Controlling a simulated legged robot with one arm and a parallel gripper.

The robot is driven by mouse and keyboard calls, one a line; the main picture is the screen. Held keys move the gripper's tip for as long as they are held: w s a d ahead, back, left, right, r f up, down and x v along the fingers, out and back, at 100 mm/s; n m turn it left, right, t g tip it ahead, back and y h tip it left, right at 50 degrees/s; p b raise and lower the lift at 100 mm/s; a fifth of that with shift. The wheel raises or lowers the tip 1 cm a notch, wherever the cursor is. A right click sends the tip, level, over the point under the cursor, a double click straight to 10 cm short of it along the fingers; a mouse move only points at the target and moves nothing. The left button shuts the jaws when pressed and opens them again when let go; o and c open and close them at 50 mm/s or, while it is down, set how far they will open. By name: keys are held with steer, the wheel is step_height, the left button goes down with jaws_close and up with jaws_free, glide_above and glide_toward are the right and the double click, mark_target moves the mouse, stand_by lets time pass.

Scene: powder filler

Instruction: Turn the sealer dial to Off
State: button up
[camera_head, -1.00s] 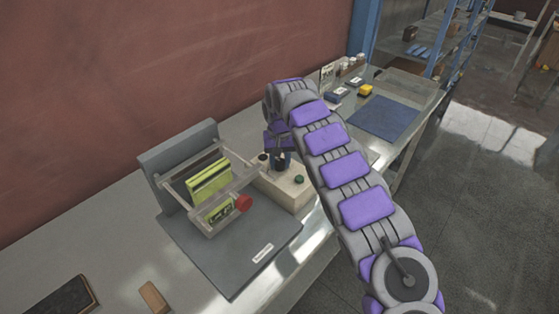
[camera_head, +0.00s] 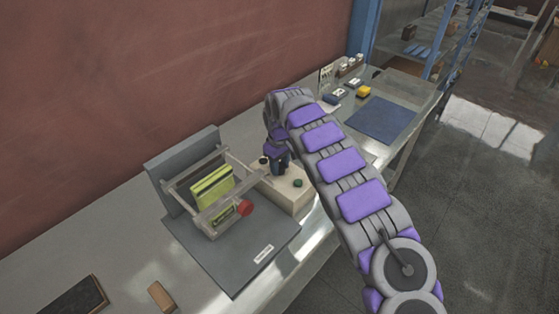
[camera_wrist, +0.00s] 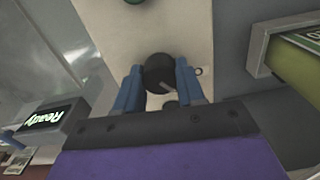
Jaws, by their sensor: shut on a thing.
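The sealer dial (camera_wrist: 160,72) is a round black knob on the top of a cream box, seen from above in the wrist view. A pale mark shows on its near part. My gripper (camera_wrist: 158,84) has its two blue fingers on either side of the dial and is shut on it. In the head view my gripper (camera_head: 281,163) reaches down onto the cream box (camera_head: 292,198) and hides the dial. A small green button (camera_head: 298,183) is on the box in front of my gripper. A black knob (camera_head: 264,160) is to its left.
A grey sealer machine (camera_head: 232,245) with a clear frame, green-yellow packs (camera_head: 212,188) and a red knob (camera_head: 245,207) stands left of the box. A display reading "Ready" (camera_wrist: 45,118) is at lower left in the wrist view. A blue mat (camera_head: 382,118) lies farther back.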

mark_target(280, 165)
steer(key=shift+w+r+n+p, duration=0.1)
steer(key=shift+n+p, duration=1.1)
steer(key=shift+n, duration=1)
steer(key=o, duration=1)
steer(key=shift+o, duration=0.2)
step_height(280, 165, up, 17)
steer(key=p, duration=0.2)
steer(key=shift+r, duration=0.1)
